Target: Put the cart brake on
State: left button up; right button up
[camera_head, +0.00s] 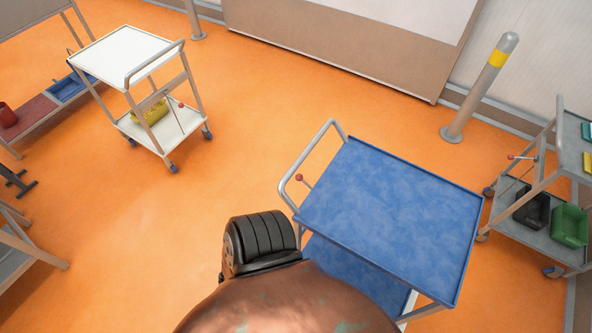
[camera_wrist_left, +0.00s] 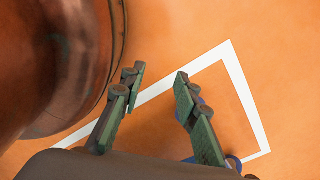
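A cart with a blue top (camera_head: 390,215) stands nearest to me in the head view, right of centre. It has a grey push handle (camera_head: 305,160) and a lever with a red knob (camera_head: 299,177) beside the handle. Its lower blue shelf (camera_head: 355,275) is partly hidden by the top and by my body. My left gripper (camera_wrist_left: 158,76) shows in the left wrist view, with its green fingers apart and nothing between them. It is over orange floor, and blue round parts (camera_wrist_left: 234,163) show beyond the right finger. Neither gripper shows in the head view.
A white cart (camera_head: 125,55) with a red-knobbed lever (camera_head: 181,105) stands at the upper left. A grey cart (camera_head: 535,235) with bins stands at the right edge. A post (camera_head: 480,90) stands near the wall. White floor tape (camera_wrist_left: 245,95) lies below my left gripper. Floor between the carts is clear.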

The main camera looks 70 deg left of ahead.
aim_at(298, 176)
jog(key=u, duration=2.65)
jog(key=k, duration=0.65)
jog(key=u, duration=0.6)
jog(key=k, duration=0.7)
jog(key=u, duration=0.65)
jog(key=i, duration=1.3)
jog(key=z, duration=0.85)
